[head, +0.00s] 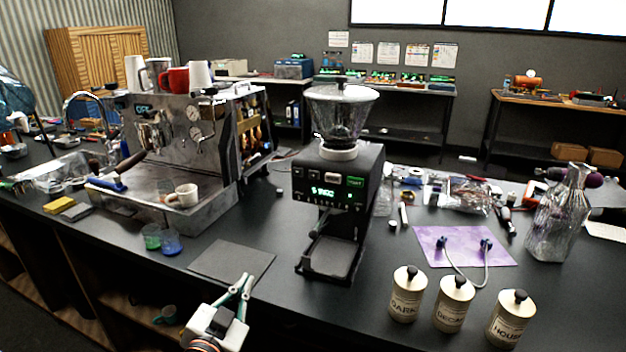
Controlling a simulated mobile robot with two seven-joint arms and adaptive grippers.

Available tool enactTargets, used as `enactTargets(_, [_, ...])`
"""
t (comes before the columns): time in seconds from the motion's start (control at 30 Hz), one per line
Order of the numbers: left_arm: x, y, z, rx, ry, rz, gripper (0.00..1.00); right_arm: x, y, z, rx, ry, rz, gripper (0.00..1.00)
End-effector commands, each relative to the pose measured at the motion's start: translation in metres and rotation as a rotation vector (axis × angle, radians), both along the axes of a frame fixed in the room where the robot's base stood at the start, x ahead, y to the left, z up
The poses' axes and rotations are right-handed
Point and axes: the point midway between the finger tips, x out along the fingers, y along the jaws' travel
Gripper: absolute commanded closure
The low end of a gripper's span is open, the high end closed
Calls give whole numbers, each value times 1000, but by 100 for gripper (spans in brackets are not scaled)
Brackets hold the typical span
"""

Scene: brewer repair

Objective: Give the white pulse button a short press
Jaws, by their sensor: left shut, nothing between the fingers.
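The black coffee grinder (367,166) with a clear hopper (340,117) stands upright mid-counter. Its front panel has a lit green display (323,191) and several small controls. Pale marks show on the panel's upper left, but they are too small to tell which is the white pulse button. My left gripper (247,279) is shut and empty, at the lower middle of the head view. It is in front of and to the left of the grinder, near the dark mat, apart from the panel. My right gripper is not in view.
A steel espresso machine (226,150) stands at the left. A dark mat (231,261) lies left of the grinder. Labelled canisters (406,296) stand at the front right, near a purple mat (430,236) with a cable. A glass jug (556,222) stands further right.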

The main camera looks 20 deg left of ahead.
Motion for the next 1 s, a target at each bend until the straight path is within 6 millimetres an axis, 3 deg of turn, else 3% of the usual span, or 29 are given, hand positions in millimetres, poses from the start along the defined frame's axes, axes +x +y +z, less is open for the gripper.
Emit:
enactTargets(0.23, [31, -36, 98, -141, -338, -191, 100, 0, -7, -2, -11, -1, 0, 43])
enactTargets(0.4, [34, -79, 162, -237, -519, -431, 100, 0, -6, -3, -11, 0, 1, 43])
enactTargets(0.5, [28, -106, 188, -281, -571, -584, 100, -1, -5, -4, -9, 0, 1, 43])
enactTargets(0.73, [16, -145, 210, -331, -576, -821, 100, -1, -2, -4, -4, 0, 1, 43])
enactTargets(1.0, [12, -154, 213, -343, -562, -878, 100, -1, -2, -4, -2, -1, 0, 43])
